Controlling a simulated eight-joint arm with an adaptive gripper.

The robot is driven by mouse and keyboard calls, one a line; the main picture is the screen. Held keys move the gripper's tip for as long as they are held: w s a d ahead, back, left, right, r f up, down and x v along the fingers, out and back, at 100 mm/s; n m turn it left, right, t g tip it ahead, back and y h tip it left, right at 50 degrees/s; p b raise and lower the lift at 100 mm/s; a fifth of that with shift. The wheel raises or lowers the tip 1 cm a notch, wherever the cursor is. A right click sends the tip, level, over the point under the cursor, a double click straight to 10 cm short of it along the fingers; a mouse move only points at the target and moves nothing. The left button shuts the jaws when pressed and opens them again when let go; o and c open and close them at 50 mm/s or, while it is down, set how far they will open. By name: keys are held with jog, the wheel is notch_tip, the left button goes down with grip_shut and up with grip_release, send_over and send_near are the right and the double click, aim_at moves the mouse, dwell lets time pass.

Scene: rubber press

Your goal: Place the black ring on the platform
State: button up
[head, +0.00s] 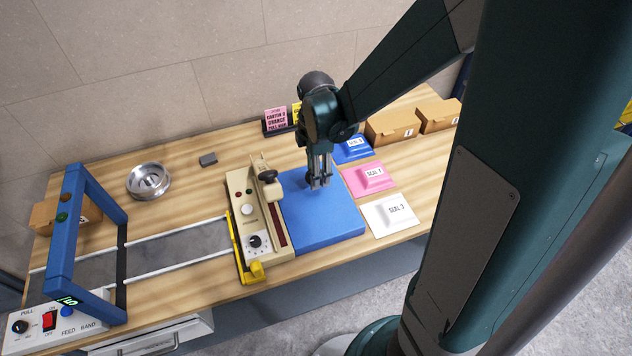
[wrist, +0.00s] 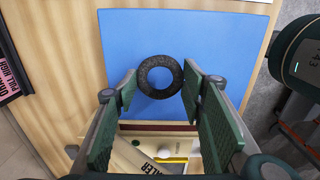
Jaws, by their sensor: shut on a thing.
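The black ring (wrist: 160,60) shows in the wrist view between the two fingertips, with the blue platform behind it. My gripper (wrist: 161,82) is shut on the ring, one green-padded finger on each side. The platform also fills the upper part of the wrist view (wrist: 225,40). I cannot tell whether the ring touches the platform or hangs just above it.
A beige control unit (head: 247,213) with yellow trim borders the platform's left side. White (head: 391,215), pink (head: 368,179) and blue (head: 352,149) seal packets lie to its right. A blue frame (head: 66,230), metal dish (head: 148,181) and small grey block (head: 208,159) are farther left.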

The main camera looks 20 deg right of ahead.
jog(key=shift+f, duration=0.35)
jog(key=shift+f, duration=2.05)
jog(key=shift+f, duration=0.2)
jog(key=o, duration=0.8)
jog(key=shift+r, duration=0.2)
jog(key=shift+r, duration=6)
jog(key=shift+r, duration=0.1)
